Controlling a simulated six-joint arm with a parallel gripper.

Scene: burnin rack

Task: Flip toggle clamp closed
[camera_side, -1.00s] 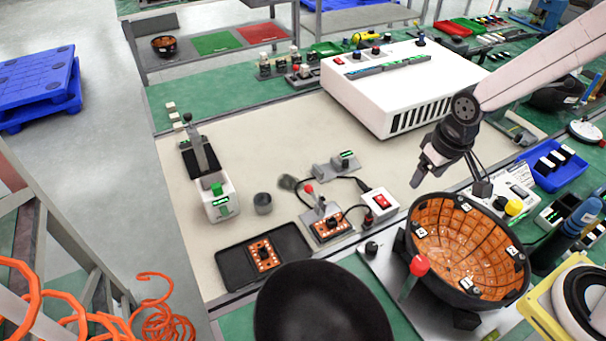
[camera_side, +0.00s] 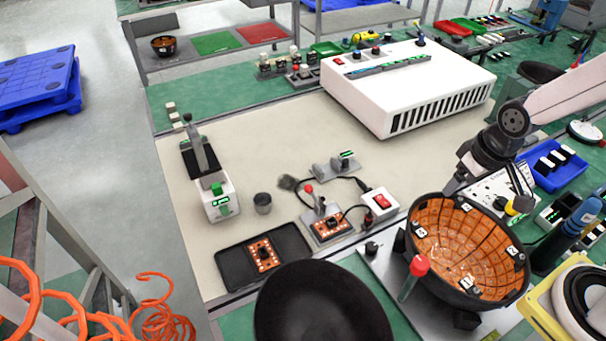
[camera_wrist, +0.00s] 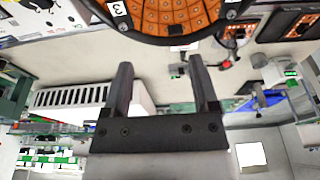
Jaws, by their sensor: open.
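Two red-tipped levers are in the side view, and I cannot tell for sure which is the toggle clamp. One red-knobbed lever (camera_side: 309,189) rises upright from a small fixture (camera_side: 328,228) holding an orange board. The other, a larger red-tipped handle (camera_side: 419,267), leans up beside the orange-lined bowl (camera_side: 463,245). My gripper (camera_side: 450,190) is above the bowl's far rim, right of the small fixture and apart from both levers. In the wrist view my gripper (camera_wrist: 160,78) is open and empty, its fingers spread, with the bowl (camera_wrist: 165,36) beyond them.
A white switch box (camera_side: 380,204) stands between the small fixture and the bowl. A dark tray (camera_side: 285,270) with an orange board and a black dome (camera_side: 320,310) are at the front. A large white unit (camera_side: 400,85) stands behind.

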